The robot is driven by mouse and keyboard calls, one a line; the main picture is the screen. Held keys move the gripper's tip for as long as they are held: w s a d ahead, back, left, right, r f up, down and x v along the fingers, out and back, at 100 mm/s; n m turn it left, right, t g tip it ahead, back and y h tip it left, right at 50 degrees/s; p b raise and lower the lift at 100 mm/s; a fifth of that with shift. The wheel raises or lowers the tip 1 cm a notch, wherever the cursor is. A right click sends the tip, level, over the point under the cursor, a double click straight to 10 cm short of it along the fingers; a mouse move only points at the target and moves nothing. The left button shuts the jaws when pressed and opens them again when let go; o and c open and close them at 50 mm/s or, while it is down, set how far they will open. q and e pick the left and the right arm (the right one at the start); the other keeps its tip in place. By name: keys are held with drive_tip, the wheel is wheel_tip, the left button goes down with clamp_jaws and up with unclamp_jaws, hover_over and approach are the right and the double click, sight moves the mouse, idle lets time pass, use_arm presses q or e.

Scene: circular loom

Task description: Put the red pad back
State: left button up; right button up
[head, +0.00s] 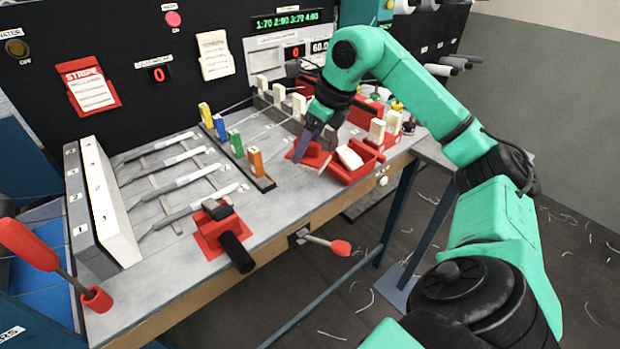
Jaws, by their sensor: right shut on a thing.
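The red pad (317,156) is at the right-middle of the bench, just left of the red tray. My right gripper (302,148) reaches down from the upper right and is shut on the pad. The fingers hide part of the pad, and I cannot tell whether it touches the bench top. The red tray (366,170) has a white block (349,157) in its left part. My left gripper is not in view.
A red clamp with a black handle (236,251) sits at the front edge. Grey-handled tools (190,208) lie on the left.

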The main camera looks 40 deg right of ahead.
sight(320, 154)
wheel_tip(320, 154, down, 9)
drive_tip(key=b, duration=0.3)
drive_tip(key=shift+d+r, duration=0.1)
drive_tip(key=shift+r, duration=0.05)
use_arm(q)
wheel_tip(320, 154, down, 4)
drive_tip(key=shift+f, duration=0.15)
use_arm(e)
drive_tip(key=o, duration=1.3)
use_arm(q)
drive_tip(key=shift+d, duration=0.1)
use_arm(e)
drive_tip(key=v, duration=1.2)
drive_tip(key=shift+s+d+r, duration=0.1)
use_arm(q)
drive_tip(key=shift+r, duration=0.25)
